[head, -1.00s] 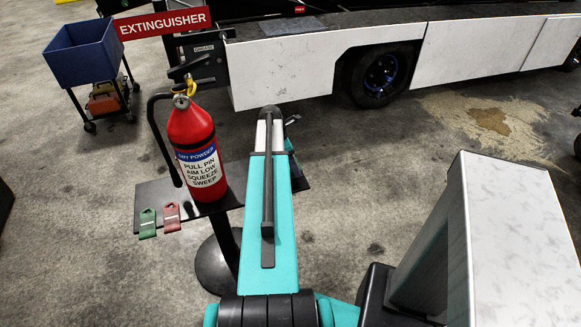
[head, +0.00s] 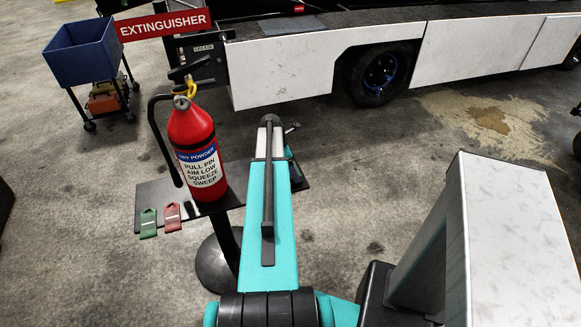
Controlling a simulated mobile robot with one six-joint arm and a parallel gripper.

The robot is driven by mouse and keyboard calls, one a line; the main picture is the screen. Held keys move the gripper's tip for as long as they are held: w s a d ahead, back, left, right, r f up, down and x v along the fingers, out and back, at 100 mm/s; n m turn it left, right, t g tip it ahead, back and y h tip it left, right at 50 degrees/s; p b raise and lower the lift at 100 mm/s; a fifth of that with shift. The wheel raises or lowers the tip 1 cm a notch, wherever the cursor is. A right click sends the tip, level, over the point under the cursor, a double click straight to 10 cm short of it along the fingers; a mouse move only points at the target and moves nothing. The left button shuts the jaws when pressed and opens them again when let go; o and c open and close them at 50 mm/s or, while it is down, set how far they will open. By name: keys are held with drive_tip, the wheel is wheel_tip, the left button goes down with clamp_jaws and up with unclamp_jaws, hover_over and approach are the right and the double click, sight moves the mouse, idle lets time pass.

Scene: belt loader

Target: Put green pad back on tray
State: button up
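A green pad (head: 148,223), a flat tag with a hole near its top, lies at the front left edge of the black tray (head: 150,195). Its lower end reaches past the edge. A similar red pad (head: 172,217) lies just right of it. The tray is the flat top of a stand and also carries a red fire extinguisher. My teal arm reaches forward over the tray's right part, and its far end is right of the extinguisher.
The upright extinguisher (head: 192,150) with its black hose stands between the pads and my arm. A red sign (head: 163,23) is behind it. A blue bin on a cart (head: 82,52) stands back left. A white-panelled vehicle (head: 285,72) crosses the back.

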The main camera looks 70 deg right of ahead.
drive_tip(key=shift+f, duration=0.2)
drive_tip(key=o, duration=0.9)
drive_tip(key=shift+r, duration=0.15)
drive_tip(key=b+v, duration=0.2)
drive_tip(key=v, duration=1)
idle(0.5)
